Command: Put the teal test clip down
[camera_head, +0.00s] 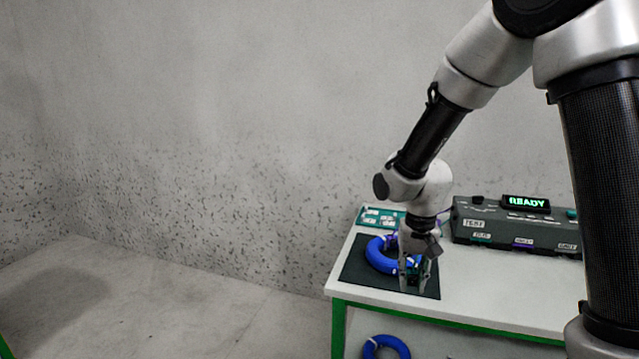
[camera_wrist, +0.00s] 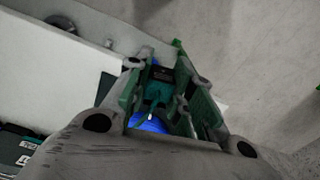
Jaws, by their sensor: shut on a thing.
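My gripper (camera_head: 416,277) points down over the right part of the dark mat, beside the blue cable coil (camera_head: 377,258). In the wrist view my gripper (camera_wrist: 165,72) is shut on the teal test clip (camera_wrist: 157,91), which sits between the green-edged fingers. Part of the blue cable (camera_wrist: 148,123) shows just behind the clip. In the head view the fingers mostly hide the clip, and I cannot tell whether it touches the mat.
The dark mat (camera_head: 354,271) lies on the white table (camera_head: 475,297). A teal board (camera_head: 381,217) is at the back left. A grey tester (camera_head: 490,229) with a lit READY display (camera_head: 526,203) stands at the back right. Another blue coil (camera_head: 386,346) lies below. The table's front right is clear.

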